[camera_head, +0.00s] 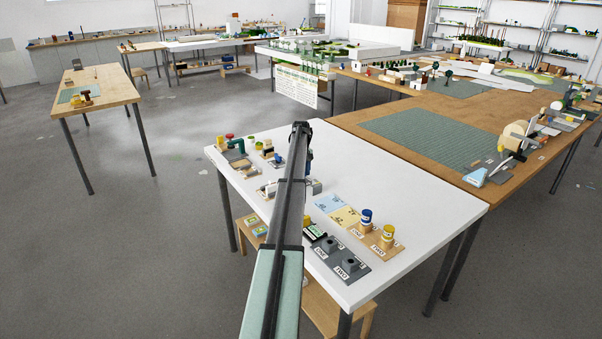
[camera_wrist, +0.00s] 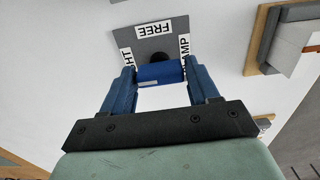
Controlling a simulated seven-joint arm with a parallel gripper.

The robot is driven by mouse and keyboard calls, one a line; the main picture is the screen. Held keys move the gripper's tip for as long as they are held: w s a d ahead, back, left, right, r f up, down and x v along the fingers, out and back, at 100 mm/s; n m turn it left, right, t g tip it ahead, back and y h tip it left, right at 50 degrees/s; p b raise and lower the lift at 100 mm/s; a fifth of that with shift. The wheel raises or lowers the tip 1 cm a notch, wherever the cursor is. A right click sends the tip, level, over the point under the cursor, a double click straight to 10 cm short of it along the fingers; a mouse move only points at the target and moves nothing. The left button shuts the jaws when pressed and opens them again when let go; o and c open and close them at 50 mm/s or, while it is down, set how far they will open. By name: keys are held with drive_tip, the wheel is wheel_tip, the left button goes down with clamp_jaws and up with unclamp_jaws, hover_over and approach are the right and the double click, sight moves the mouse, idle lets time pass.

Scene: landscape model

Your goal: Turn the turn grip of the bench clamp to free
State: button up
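In the wrist view, the blue turn grip (camera_wrist: 160,73) lies across the space between the two blue fingers of my gripper (camera_wrist: 160,80). The fingers stand wide apart, one at each end of the grip. Contact at the ends is not clear. A small pale mark shows on the grip's near left side. Behind it is a dark hub on a grey plate (camera_wrist: 153,44). The plate reads FREE at the top, upside down, CLAMP at the right, and a partly hidden word ending in HT at the left. In the head view my arm hides most of the clamp.
A grey block on wood (camera_wrist: 284,35) stands to the right in the wrist view.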

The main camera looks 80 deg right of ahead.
drive_tip(key=c, duration=0.7)
drive_tip(key=shift+o, duration=0.2)
drive_tip(key=m, duration=0.4)
drive_tip(key=shift+m, duration=0.4)
drive_tip(key=m, duration=0.4)
drive_tip(key=shift+m, duration=0.3)
drive_tip(key=m, duration=0.4)
drive_tip(key=shift+m, duration=2.3)
